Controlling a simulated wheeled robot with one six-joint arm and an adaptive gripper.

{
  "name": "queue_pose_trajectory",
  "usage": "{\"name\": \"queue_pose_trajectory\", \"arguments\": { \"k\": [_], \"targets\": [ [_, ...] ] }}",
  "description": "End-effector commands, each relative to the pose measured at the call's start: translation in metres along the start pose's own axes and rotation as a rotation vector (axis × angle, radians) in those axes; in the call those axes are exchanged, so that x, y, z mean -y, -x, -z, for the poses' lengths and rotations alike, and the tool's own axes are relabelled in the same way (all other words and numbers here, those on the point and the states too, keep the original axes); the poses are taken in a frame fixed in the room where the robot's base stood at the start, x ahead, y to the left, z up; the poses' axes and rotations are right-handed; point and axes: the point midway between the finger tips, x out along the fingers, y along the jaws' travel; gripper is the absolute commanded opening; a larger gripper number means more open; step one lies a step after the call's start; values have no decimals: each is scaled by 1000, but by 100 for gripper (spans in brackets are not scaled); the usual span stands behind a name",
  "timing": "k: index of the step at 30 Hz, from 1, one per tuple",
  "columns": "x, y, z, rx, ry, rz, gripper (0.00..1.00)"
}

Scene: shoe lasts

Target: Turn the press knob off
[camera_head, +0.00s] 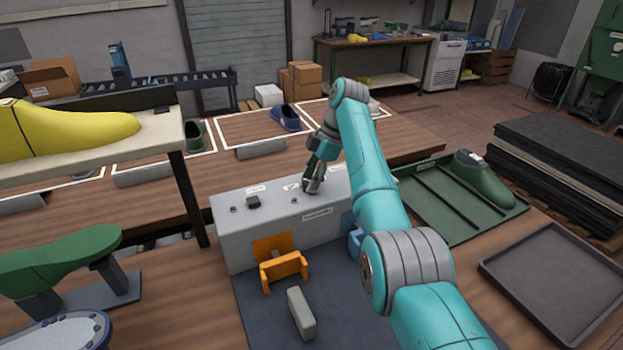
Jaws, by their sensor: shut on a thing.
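The press housing (233,243) is a light grey box on the wooden bench in the middle of the camera_head view. Its sloping top carries small labels, a few small fittings and a dark square control (253,201) on the left. My gripper (311,188) points down at the right part of this top, just right of a small label. It is shut on the press knob, which is mostly hidden by the fingers, so its setting cannot be read. My teal arm reaches in from the lower right and covers the right end of the box.
An orange bracket (284,268) and a grey block (301,313) are in front of the box. A green tray (440,222) holding a green last (482,178) and an empty dark tray (560,283) lie to the right. A shelf with a yellow last (70,130) stands at left.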

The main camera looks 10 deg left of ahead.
Motion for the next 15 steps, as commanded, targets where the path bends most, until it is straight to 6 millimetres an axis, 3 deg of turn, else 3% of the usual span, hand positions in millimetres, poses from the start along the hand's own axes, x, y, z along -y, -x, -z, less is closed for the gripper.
{"name": "queue_pose_trajectory", "arguments": {
  "k": [15],
  "targets": [
    [0, 0, -1, 2, 137, 58, 7]
  ]
}}
